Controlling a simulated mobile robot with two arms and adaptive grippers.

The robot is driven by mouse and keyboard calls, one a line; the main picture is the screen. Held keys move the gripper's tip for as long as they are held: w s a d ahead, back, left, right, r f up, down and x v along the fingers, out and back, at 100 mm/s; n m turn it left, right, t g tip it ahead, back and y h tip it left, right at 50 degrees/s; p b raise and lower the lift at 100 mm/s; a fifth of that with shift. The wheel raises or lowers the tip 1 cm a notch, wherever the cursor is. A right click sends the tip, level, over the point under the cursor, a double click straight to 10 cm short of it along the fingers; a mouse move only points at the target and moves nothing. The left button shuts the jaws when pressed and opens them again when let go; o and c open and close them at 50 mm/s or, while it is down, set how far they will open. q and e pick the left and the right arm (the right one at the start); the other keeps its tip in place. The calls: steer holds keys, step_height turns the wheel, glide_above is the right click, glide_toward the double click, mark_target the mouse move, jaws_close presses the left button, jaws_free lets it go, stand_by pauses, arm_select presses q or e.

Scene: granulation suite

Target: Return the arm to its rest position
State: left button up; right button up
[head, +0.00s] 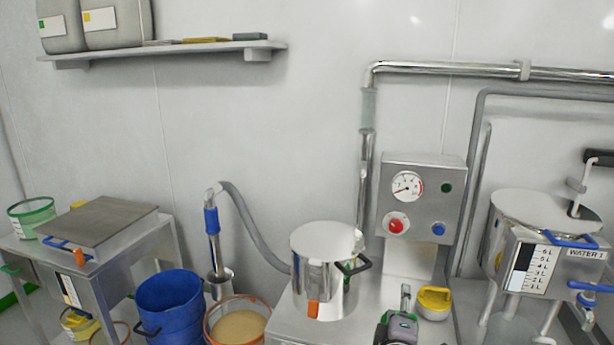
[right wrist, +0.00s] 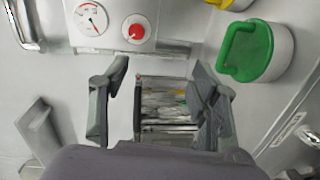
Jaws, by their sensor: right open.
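My right gripper (head: 398,328) is at the bottom of the head view, in front of the control panel (head: 425,178) and right of the steel pot (head: 325,275). In the right wrist view the right gripper (right wrist: 158,100) has its two grey fingers spread wide. Nothing is held between them; a shiny metal surface (right wrist: 167,110) shows behind the gap. My left gripper is not in view.
A white tub with a green handle (right wrist: 262,52) is beside the right gripper, with a yellow-handled one (head: 433,300) near it. A blue bin (head: 170,305), a steel table (head: 100,250) and a water vessel (head: 530,225) stand around.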

steer(key=s+d+f+m+g+y, duration=0.25)
steer(key=s+f+m+g, duration=0.45)
steer(key=s+f, duration=0.9)
steer(key=s+a+f+m+g+y, duration=0.1)
steer(key=s+m+g, duration=0.15)
steer(key=s, duration=0.85)
steer(key=s+a+m+g+y, duration=0.2)
steer(key=s+g, duration=0.1)
steer(key=s, duration=0.8)
step_height(320, 180, down, 26)
steer(key=g, duration=0.1)
steer(key=s+d+f+g, duration=0.1)
steer(key=s+d+f, duration=0.2)
steer(key=s+f, duration=1.3)
steer(key=shift+s+d+f+n, duration=0.15)
steer(key=shift+s+f+n, duration=0.15)
steer(key=shift+s, duration=0.7)
steer(key=shift+g, duration=0.25)
